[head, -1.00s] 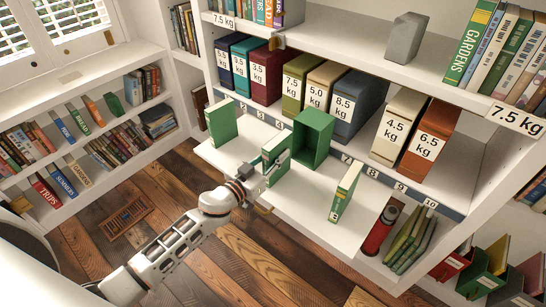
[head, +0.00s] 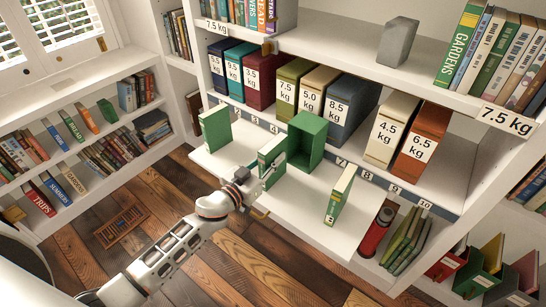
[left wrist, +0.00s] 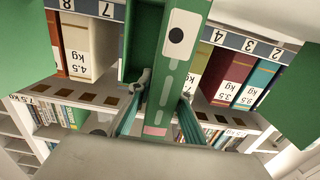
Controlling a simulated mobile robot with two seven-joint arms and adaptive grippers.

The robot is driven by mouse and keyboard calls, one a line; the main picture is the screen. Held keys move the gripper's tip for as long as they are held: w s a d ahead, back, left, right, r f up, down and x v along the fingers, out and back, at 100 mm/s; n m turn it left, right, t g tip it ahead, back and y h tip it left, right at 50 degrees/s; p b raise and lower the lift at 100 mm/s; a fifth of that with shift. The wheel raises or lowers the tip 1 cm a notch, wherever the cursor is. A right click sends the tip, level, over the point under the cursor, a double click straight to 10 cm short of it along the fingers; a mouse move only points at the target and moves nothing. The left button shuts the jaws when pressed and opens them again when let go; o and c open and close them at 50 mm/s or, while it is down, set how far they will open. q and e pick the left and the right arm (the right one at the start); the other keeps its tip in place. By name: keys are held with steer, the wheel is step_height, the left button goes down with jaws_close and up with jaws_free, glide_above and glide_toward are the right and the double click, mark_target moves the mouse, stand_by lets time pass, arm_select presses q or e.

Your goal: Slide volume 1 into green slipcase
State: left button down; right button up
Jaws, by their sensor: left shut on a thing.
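My left gripper (head: 268,172) is shut on a green book, taken as volume 1 (head: 270,157), which stands upright on the white pull-out shelf board (head: 300,208). In the left wrist view, the gripper (left wrist: 160,112) has the book's green spine (left wrist: 172,75), with a black dot on a white patch, between its fingers. I cannot read a number on it. The green slipcase (head: 307,140) stands upright just behind and right of the book, its open side facing forward. In the left wrist view the slipcase (left wrist: 137,45) is partly hidden behind the book. My right gripper is not in view.
Another green book (head: 215,129) stands left on the board, and a third, numbered one (head: 340,195) stands right. Weight-labelled boxes (head: 345,105) line the shelf behind. A red cylinder (head: 377,230) stands below right. The board's front middle is clear.

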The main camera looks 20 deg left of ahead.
mark_target(261, 167)
arm_select(q)
steer(key=shift+r+p, duration=0.1)
steer(key=shift+p, duration=0.2)
stand_by(1.3)
steer(key=shift+x, duration=1.35)
steer(key=shift+b+x, duration=0.35)
steer(key=shift+x, duration=1.75)
steer(key=c, duration=1.8)
jaws_free()
steer(key=shift+o, duration=0.2)
steer(key=shift+s, duration=0.1)
steer(key=v, duration=1.2)
steer(key=shift+c, duration=0.4)
